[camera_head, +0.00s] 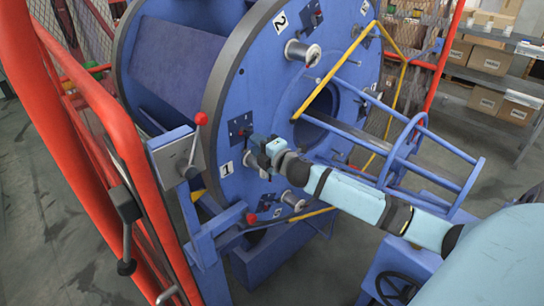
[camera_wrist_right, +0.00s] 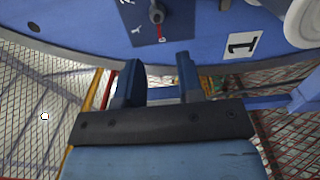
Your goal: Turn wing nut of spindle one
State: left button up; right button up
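The blue machine wheel (camera_head: 255,90) carries a number 1 label (camera_head: 226,169), which also shows in the right wrist view (camera_wrist_right: 241,45). Beside the label, a dark blue plate (camera_head: 239,126) is fixed to the wheel face. In the right wrist view this plate (camera_wrist_right: 180,28) bears a small dark knob with a red mark (camera_wrist_right: 157,14), perhaps the wing nut; its exact shape is unclear. My right gripper (camera_head: 255,146) is close to the wheel, just below the plate. Its two fingers (camera_wrist_right: 158,70) are apart with nothing between them, and the knob lies beyond their tips. My left gripper is not in view.
Red guard rails (camera_head: 125,145) stand on the left. A red-knobbed lever (camera_head: 198,135) rises left of the label. A blue tubular frame (camera_head: 410,150) juts from the wheel near my right arm. Shelves with cardboard boxes (camera_head: 490,60) stand at the back right.

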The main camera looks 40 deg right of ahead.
jog(key=s, duration=0.6)
jog(key=shift+s+d+b, duration=0.25)
jog(key=shift+s+b, duration=0.1)
jog(key=shift+b, duration=0.1)
jog(key=s+a+f+m+g+p, duration=0.1)
jog(key=s+a+f+m+g, duration=0.1)
jog(key=s+a+f+m, duration=0.45)
jog(key=s+a+f+m+g+p, duration=0.15)
jog(key=s+a+f, duration=0.25)
jog(key=f, duration=0.5)
jog(key=s+a+f+m+g+y+p, duration=0.1)
jog(key=s+a+f+m, duration=0.2)
jog(key=s+a, duration=0.3)
jog(key=s+a+f+m+g+y, duration=0.1)
jog(key=s+a+f+m, duration=0.3)
jog(key=s, duration=0.4)
jog(key=shift+a+f+m+g+p, duration=0.4)
jog(key=shift+a+g, duration=0.35)
jog(key=shift+a, duration=0.45)
jog(key=shift+r, duration=0.1)
